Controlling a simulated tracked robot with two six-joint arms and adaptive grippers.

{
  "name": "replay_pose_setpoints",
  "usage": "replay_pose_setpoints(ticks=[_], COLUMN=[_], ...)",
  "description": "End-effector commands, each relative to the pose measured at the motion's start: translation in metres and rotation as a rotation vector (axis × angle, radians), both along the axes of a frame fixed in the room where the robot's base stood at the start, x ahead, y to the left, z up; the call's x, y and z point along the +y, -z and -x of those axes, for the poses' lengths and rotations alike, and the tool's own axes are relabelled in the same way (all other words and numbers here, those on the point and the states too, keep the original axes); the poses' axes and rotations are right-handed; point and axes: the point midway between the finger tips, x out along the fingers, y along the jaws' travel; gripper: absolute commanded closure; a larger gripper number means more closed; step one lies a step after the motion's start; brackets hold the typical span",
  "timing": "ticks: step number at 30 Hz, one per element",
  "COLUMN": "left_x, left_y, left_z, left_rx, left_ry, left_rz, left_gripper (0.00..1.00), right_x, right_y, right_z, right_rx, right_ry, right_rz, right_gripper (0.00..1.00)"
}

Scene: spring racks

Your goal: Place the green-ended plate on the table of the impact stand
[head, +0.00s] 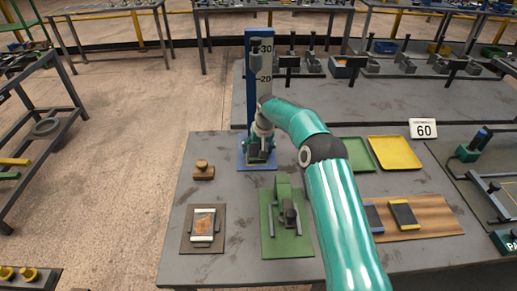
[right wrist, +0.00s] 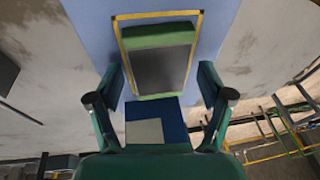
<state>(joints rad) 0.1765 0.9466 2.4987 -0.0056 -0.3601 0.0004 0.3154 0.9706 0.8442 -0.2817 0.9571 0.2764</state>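The impact stand (head: 262,75) is a tall blue column with a 20 and 30 scale, on a blue base at the table's far left. In the right wrist view, the green-ended plate (right wrist: 160,68), dark in the middle, lies inside a yellow outline on a light blue surface (right wrist: 90,20). My right gripper (right wrist: 160,100) is open, with one finger on each side of the plate's near end and a gap to each. In the head view, my right gripper (head: 260,146) is low at the foot of the column and largely hides the plate. My left gripper is out of view.
A green fixture (head: 286,222), a brown pad (head: 188,240) with a plate on it and a wooden block (head: 203,171) stand in front. A green tray (head: 359,153), a yellow tray (head: 394,153) and a wooden board (head: 440,215) with dark plates lie right of my arm.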

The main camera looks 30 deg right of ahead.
Motion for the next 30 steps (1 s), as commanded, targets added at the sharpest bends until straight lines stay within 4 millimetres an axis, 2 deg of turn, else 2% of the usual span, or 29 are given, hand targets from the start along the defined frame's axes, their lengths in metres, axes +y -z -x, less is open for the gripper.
replay_pose_setpoints(ticks=[10, 14, 19, 30], left_x=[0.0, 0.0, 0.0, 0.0], left_y=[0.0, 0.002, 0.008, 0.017], left_z=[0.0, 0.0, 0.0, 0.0], left_rx=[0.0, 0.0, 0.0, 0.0], left_ry=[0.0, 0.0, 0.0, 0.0], left_rz=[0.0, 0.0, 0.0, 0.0], left_gripper=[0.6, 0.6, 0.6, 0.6], right_x=[0.0, 0.0, 0.0, 0.0], right_y=[-0.001, -0.009, -0.032, -0.099], right_z=[0.0, 0.001, 0.008, 0.027], right_rx=[-0.002, -0.005, -0.006, -0.005], right_ry=[0.0, 0.0, -0.001, -0.001], right_rz=[0.0, 0.002, 0.001, 0.001], right_gripper=[0.12, 0.12, 0.12, 0.12])
